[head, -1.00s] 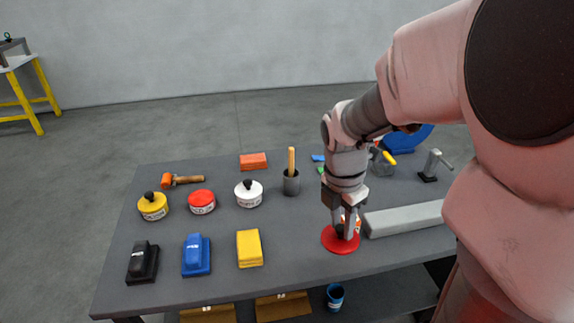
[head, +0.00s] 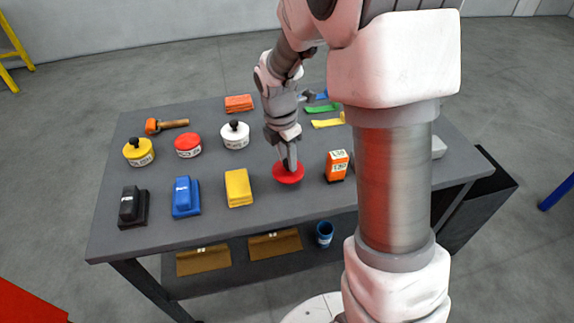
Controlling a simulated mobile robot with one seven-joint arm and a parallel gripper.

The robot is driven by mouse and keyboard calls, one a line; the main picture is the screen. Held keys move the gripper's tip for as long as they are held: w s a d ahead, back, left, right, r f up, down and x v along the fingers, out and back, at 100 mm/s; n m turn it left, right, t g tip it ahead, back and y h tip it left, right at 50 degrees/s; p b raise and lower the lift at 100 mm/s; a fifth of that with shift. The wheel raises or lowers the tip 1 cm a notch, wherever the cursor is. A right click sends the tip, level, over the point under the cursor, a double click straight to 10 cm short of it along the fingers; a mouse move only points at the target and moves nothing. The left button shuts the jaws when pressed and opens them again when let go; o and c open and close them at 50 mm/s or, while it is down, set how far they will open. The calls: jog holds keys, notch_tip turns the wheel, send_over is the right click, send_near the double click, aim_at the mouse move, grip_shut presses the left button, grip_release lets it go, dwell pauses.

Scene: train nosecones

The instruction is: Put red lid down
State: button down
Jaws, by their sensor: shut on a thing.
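The red lid (head: 288,175) is a round red disc near the middle of the grey table (head: 270,215), to the right of the yellow block. My gripper (head: 289,166) points down over it, shut on its top. The fingers hide the lid's knob. I cannot tell whether the lid's underside touches the table. An open red tin (head: 188,146) without a knobbed lid stands on the left, between a yellow tin (head: 139,152) and a white tin (head: 235,135), both with black-knobbed lids.
An orange-and-white box (head: 337,165) stands just right of the lid. A yellow block (head: 239,188), a blue block (head: 186,197) and a black block (head: 132,207) line the front left. A mallet (head: 166,125) and an orange block (head: 239,103) lie behind. Table around the lid's front is clear.

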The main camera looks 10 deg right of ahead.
jog(key=shift+f, duration=1.7)
jog(key=shift+f+b, duration=0.2)
jog(key=shift+b, duration=0.1)
jog(key=c, duration=0.6)
grip_release()
jog(key=shift+r, duration=0.15)
